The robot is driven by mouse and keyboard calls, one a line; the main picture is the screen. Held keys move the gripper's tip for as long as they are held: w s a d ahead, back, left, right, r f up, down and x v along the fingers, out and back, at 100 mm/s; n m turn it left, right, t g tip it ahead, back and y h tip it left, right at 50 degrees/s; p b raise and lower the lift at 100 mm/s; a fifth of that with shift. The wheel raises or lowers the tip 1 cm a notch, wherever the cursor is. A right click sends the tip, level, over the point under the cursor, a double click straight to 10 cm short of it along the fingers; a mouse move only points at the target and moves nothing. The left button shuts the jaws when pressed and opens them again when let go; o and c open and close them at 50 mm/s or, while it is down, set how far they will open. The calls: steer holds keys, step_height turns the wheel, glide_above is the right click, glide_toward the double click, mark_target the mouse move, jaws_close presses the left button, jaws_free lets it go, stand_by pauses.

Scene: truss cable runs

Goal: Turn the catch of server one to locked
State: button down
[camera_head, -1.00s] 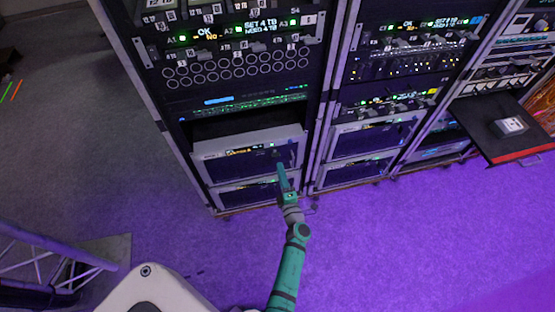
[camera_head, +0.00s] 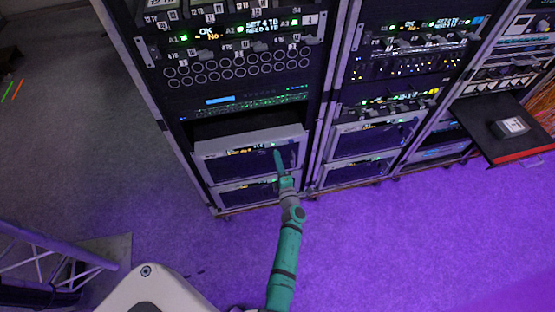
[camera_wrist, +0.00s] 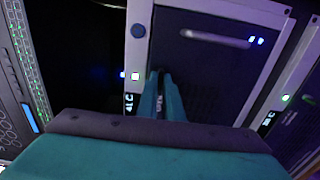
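In the head view, two grey-framed server units sit low in the left rack: an upper one (camera_head: 225,146) and a lower one (camera_head: 230,192). I cannot tell which is server one. My teal gripper (camera_head: 278,154) is in front of the right part of the upper unit's dark front. In the wrist view, my gripper's fingers (camera_wrist: 161,78) are close together beside a dark panel (camera_wrist: 200,70) with a pale frame. A pale bar (camera_wrist: 204,34), possibly the catch, lies on that panel, apart from the fingers. I cannot tell whether the fingers touch anything.
A middle rack (camera_head: 365,140) with similar units stands to the right. Farther right, a dark drawer or shelf (camera_head: 490,125) sticks out, with a small pale box (camera_head: 510,127) on it. A metal truss (camera_head: 40,262) is at lower left. The purple-lit floor (camera_head: 420,240) is clear.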

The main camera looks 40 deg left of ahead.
steer(key=shift+w+m, duration=0.1)
steer(key=shift+m, duration=0.4)
steer(key=m, duration=1.6)
steer(key=shift+m, duration=0.7)
steer(key=shift+w, duration=0.1)
steer(key=shift+d, duration=0.25)
steer(key=c, duration=1.9)
jaws_free()
steer(key=shift+s+a, duration=0.2)
steer(key=shift+a, duration=0.1)
